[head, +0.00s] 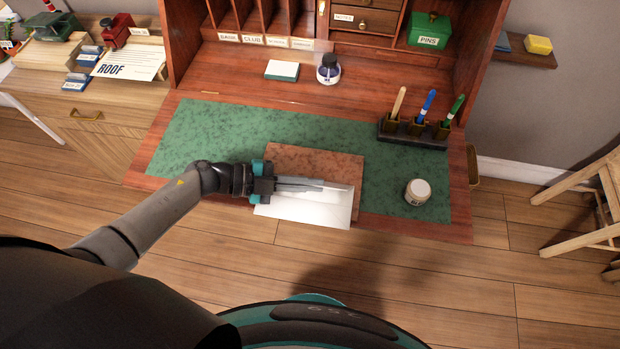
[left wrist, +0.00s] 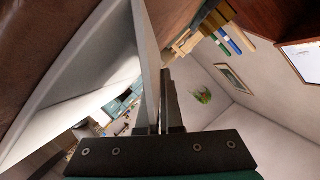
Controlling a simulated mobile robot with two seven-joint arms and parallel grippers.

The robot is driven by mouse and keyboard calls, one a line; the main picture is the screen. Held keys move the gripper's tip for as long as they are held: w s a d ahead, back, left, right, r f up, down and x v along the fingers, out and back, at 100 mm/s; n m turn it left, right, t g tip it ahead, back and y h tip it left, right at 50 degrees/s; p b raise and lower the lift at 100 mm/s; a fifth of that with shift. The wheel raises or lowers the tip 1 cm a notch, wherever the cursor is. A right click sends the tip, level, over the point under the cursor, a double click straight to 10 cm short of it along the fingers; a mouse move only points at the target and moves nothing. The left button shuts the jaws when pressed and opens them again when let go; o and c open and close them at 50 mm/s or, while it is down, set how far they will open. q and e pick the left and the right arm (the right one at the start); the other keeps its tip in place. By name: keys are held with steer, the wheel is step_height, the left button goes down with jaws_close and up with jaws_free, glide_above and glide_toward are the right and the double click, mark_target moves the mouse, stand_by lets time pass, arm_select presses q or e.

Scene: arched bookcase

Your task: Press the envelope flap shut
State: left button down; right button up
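The white envelope (head: 310,209) lies on a reddish-brown board (head: 318,160) at the front of the desk. It also shows as a large pale surface in the left wrist view (left wrist: 88,75). A pale narrow edge rises beside the fingers there; I cannot tell if it is the flap. My left gripper (head: 322,186) is over the envelope's far part, its fingers pointing right and together; they also show close together in the left wrist view (left wrist: 159,105). I cannot tell whether they touch the paper. They hide part of the flap area. My right gripper is not in view.
A green mat (head: 215,140) covers the desk. A lidded jar (head: 418,192) stands right of the board, and a pen holder (head: 412,132) behind it. An ink bottle (head: 328,69) and a small white-topped block (head: 282,70) stand farther back. The mat's left part is clear.

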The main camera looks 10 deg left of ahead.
arm_select(q)
steer(key=shift+s+f+m, duration=0.15)
steer(key=shift+m, duration=0.15)
steer(key=c, duration=1.1)
jaws_free()
steer(key=shift+o, duration=0.2)
